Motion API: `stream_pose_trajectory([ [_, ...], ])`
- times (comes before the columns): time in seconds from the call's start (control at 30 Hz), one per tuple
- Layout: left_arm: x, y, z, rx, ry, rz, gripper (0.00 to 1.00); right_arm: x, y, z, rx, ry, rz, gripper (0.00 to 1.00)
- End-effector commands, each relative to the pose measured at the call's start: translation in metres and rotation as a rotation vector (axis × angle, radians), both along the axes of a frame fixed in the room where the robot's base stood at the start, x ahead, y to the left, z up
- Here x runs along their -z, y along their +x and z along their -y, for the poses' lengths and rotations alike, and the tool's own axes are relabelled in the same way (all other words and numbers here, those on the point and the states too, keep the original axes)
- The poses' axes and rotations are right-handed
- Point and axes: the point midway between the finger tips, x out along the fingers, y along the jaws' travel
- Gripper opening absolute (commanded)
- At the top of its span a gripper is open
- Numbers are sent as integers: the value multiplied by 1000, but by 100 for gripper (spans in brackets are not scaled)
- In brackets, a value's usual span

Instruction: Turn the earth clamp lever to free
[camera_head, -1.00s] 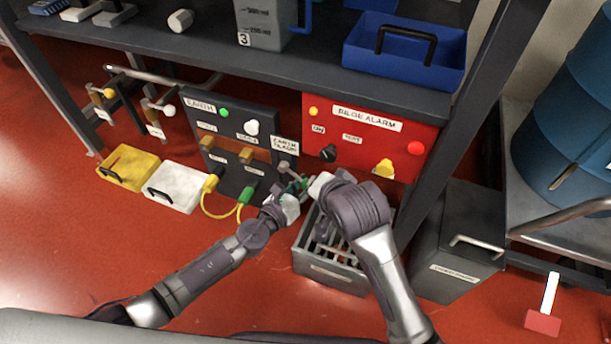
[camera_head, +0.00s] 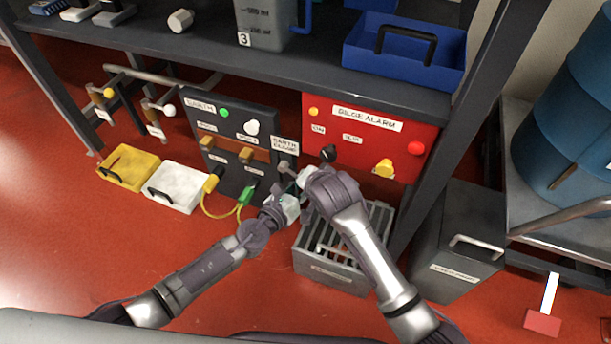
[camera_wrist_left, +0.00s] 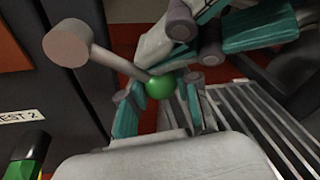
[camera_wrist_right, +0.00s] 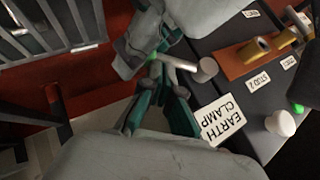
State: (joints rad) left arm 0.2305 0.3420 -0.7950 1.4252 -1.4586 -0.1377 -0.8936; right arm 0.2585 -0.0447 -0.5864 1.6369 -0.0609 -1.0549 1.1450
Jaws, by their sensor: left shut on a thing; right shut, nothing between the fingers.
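The earth clamp lever is a grey arm with a round hub (camera_wrist_left: 68,43) and a green ball knob (camera_wrist_left: 160,87). It is on the right side of the dark earth panel (camera_head: 232,180), under the EARTH CLAMP label (camera_wrist_right: 222,122). My left gripper (camera_wrist_left: 165,100) is shut on the green knob, with fingers on both sides of it. My right gripper (camera_wrist_right: 157,85) is shut and empty, close beside the lever and the left gripper. In the head view both grippers crowd together and hide most of the lever.
The red bilge alarm panel (camera_head: 366,140) is just right of the lever. A grey slatted crate (camera_head: 330,272) stands on the floor below my right arm. Yellow-green cables (camera_head: 222,213) hang from the earth panel at left. The shelf edge (camera_head: 250,72) runs above.

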Motion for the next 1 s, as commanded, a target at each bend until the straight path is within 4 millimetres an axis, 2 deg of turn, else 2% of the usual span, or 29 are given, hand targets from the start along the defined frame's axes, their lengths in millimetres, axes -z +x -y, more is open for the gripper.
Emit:
stream_pose_trajectory([
  [0.23, 0, -1, 2, 3, -1, -1, 0, 11, -1, -6, 1, 2, -5, 0],
  [0.47, -1, -1, 3, 5, -4, 1, 0, 14, -1, -5, 0, -4, -8, 0],
  [0.5, -1, -1, 3, 6, -4, 1, 38, 14, -2, -5, -1, -5, -9, 0],
  [0.6, -2, -1, 3, 6, -4, 1, 54, 15, -2, -4, 0, -5, -9, 0],
  [0.63, -2, -1, 3, 6, -4, 1, 57, 15, -2, -4, 0, -5, -9, 0],
  [0.87, -1, 0, 1, 2, -2, 1, 57, 13, -1, -4, 1, -5, -7, 0],
  [1.0, -1, -7, -3, 2, -1, 0, 57, 12, -1, -4, 2, -4, -5, 0],
])
